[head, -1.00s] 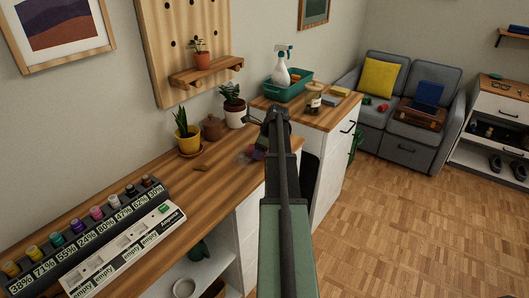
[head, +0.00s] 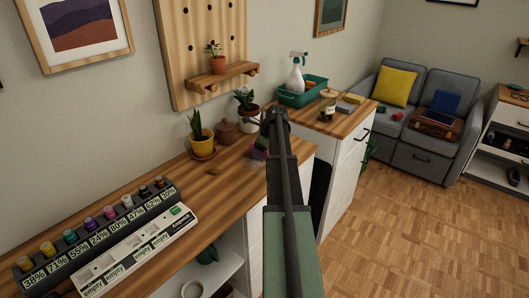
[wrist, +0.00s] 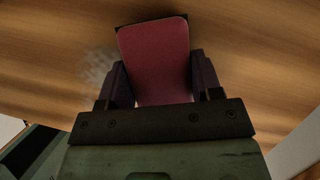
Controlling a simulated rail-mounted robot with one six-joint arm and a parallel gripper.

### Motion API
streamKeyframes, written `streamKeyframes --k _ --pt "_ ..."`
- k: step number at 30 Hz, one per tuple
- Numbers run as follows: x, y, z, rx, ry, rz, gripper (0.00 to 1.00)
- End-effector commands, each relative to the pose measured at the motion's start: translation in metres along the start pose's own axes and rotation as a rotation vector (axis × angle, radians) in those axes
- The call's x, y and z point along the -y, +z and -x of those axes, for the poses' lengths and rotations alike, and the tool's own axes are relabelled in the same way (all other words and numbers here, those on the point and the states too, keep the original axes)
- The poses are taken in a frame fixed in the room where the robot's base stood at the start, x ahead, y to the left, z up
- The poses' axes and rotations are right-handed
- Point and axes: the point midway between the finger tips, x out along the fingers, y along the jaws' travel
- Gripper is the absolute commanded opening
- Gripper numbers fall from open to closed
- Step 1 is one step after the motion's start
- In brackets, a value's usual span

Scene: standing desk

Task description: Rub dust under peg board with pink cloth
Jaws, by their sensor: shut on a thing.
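The pink cloth (wrist: 154,58) is a dark pink, rounded rectangular pad in the wrist view. My gripper (wrist: 162,80) is shut on it, with a dark finger on each side. The pad is over the wooden desktop; whether it touches the wood I cannot tell. A pale grey dust smudge (wrist: 97,66) shows on the wood just left of the pad; any dust beneath the pad is hidden. In the head view my gripper is low over the desk's right end, largely hidden by my arm, with a bit of the cloth (head: 258,154) showing. The peg board (head: 213,45) is on the wall behind.
A yellow-potted plant (head: 200,144), a brown lidded pot (head: 227,133) and a white-potted plant (head: 247,117) stand along the wall. A battery charger (head: 135,252) lies at the desk's left. A cabinet (head: 345,124) bearing a teal tray (head: 301,94) stands to the right.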

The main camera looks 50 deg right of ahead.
Motion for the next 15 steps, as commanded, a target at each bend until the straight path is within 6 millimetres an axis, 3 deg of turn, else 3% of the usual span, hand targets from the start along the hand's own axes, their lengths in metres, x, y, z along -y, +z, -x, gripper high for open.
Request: streamKeyframes --k 10,15 --pt "0.006 0.012 -0.005 0.000 0.000 -0.001 0.40" --pt "0.014 0.028 -0.014 0.000 0.001 0.001 0.40"
